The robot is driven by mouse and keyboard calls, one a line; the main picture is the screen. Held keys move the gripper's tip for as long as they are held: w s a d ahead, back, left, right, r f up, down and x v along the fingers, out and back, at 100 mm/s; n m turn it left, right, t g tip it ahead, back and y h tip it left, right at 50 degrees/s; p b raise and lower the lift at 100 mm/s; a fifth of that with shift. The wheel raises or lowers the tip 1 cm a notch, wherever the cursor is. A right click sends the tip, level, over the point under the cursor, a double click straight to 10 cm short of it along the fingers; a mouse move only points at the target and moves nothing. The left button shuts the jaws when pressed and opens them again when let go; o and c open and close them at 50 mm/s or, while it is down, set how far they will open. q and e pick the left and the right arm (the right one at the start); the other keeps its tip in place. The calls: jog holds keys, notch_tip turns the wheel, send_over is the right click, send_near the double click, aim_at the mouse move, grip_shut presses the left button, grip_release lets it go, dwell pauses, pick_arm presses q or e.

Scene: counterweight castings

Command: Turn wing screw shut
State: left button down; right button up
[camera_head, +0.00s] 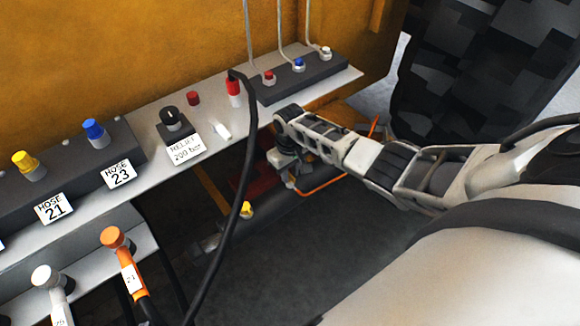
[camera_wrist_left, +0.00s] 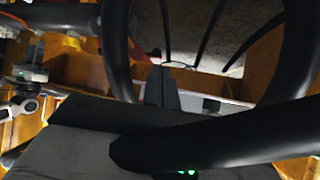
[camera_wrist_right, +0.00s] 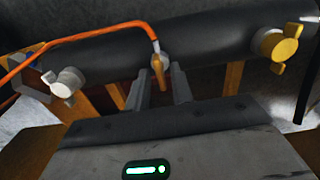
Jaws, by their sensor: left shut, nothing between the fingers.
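The dark cylinder (camera_wrist_right: 215,45) carries several fittings in the right wrist view. A small wing screw with an orange wing (camera_wrist_right: 158,72) is at its middle, where a thin orange line ends. A yellow wing screw (camera_wrist_right: 276,46) is to the right and a pale one (camera_wrist_right: 66,84) to the left. My right gripper (camera_wrist_right: 159,84) is open, its fingertips on either side of the orange wing, with visible gaps. In the head view my right gripper (camera_head: 287,172) is low beside the cylinder, its fingertips partly hidden. My left gripper (camera_wrist_left: 160,82) is shut and empty, seen only in its wrist view.
The yellow wing screw also shows in the head view (camera_head: 246,209). A large tyre (camera_head: 480,70) stands back right.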

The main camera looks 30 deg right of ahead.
dwell(0.3)
notch_tip(320, 180, up, 16)
dwell(0.5)
dwell(0.3)
jog(key=t, duration=0.1)
send_over(290, 174)
jog(key=s+a, duration=0.2)
jog(key=a, duration=0.2)
notch_tip(290, 174, down, 6)
jog(key=s+a+f+n+t+y, duration=0.1)
jog(key=s+a+f+t+y, duration=0.15)
jog(key=s+a+f, duration=0.35)
jog(key=s+a+t, duration=0.4)
jog(key=s+t, duration=0.2)
jog(key=s, duration=0.5)
jog(key=shift+s+r, duration=0.3)
